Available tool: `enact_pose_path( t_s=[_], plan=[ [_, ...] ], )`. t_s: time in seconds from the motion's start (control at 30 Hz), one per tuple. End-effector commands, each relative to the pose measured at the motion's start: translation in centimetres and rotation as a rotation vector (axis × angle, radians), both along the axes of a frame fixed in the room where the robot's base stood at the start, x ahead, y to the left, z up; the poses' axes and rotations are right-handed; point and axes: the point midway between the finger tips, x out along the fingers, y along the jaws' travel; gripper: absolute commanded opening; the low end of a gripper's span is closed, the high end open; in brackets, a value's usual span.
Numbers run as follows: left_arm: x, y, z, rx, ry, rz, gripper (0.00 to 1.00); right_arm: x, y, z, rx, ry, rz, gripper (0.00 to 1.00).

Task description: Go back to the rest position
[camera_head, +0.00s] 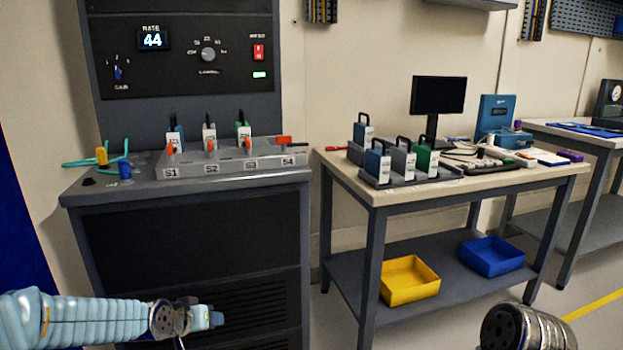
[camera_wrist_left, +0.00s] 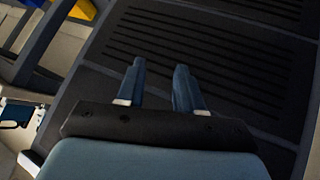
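My left arm comes in from the lower left in the head view, and its gripper (camera_head: 213,319) is low in front of the dark cabinet, below the bench top. In the left wrist view the two fingers of the left gripper (camera_wrist_left: 159,88) stand apart with nothing between them, over the cabinet's slotted front. My right arm shows only as a rounded grey link at the lower right of the head view. The right gripper is out of view.
The cabinet (camera_head: 190,230) carries a grey rack (camera_head: 240,168) with slots S1 to S4. A side table (camera_head: 470,193) holds handled blocks and a monitor (camera_head: 438,95). A yellow bin (camera_head: 409,280) and a blue bin (camera_head: 491,256) sit on its lower shelf. Floor shows at the lower right.

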Motion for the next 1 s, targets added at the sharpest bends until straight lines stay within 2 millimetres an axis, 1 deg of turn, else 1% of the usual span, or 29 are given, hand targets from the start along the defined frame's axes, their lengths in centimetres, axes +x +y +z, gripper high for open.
enact_pose_path(
  t_s=[0.03, 0.07, 0.1, 0.17, 0.2, 0.27, 0.3, 0.37, 0.4, 0.43, 0.5, 0.6, 0.7, 0.77, 1.0],
  plan=[
    [-1.1, -1.5, -3.7, -0.021, 0.063, -0.018, 0.36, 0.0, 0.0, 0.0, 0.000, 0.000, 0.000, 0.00],
    [-1.9, -2.3, -5.8, -0.034, 0.096, -0.025, 0.36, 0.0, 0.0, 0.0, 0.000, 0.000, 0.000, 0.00],
    [-3.0, -3.3, -8.5, -0.048, 0.143, -0.033, 0.36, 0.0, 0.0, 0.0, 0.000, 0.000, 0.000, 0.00],
    [-5.1, -4.9, -12.3, -0.071, 0.211, -0.044, 0.36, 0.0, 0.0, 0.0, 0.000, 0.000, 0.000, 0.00],
    [-6.7, -6.0, -14.7, -0.083, 0.258, -0.051, 0.36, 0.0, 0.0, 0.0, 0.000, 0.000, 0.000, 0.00],
    [-9.5, -7.4, -18.1, -0.099, 0.332, -0.062, 0.36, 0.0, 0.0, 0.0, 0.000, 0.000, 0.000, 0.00],
    [-11.5, -8.3, -20.2, -0.109, 0.380, -0.067, 0.36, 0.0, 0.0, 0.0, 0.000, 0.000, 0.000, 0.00],
    [-14.6, -9.5, -23.0, -0.119, 0.451, -0.073, 0.36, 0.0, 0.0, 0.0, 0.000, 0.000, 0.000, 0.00],
    [-16.7, -10.2, -24.5, -0.124, 0.497, -0.077, 0.36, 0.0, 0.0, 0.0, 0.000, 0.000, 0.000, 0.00],
    [-18.1, -10.6, -25.6, -0.125, 0.527, -0.080, 0.36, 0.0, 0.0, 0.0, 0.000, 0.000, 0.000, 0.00],
    [-21.3, -11.4, -27.4, -0.128, 0.591, -0.083, 0.36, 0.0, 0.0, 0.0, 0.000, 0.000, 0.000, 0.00],
    [-24.6, -12.1, -29.0, -0.127, 0.657, -0.087, 0.36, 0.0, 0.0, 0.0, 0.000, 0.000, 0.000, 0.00],
    [-26.5, -12.4, -29.7, -0.125, 0.690, -0.089, 0.36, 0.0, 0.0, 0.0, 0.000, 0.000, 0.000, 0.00],
    [-26.9, -12.5, -29.9, -0.123, 0.699, -0.090, 0.36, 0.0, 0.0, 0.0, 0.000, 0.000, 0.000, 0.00],
    [-26.9, -12.5, -29.9, -0.123, 0.699, -0.090, 0.36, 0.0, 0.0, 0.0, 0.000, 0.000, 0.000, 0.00]
  ],
)
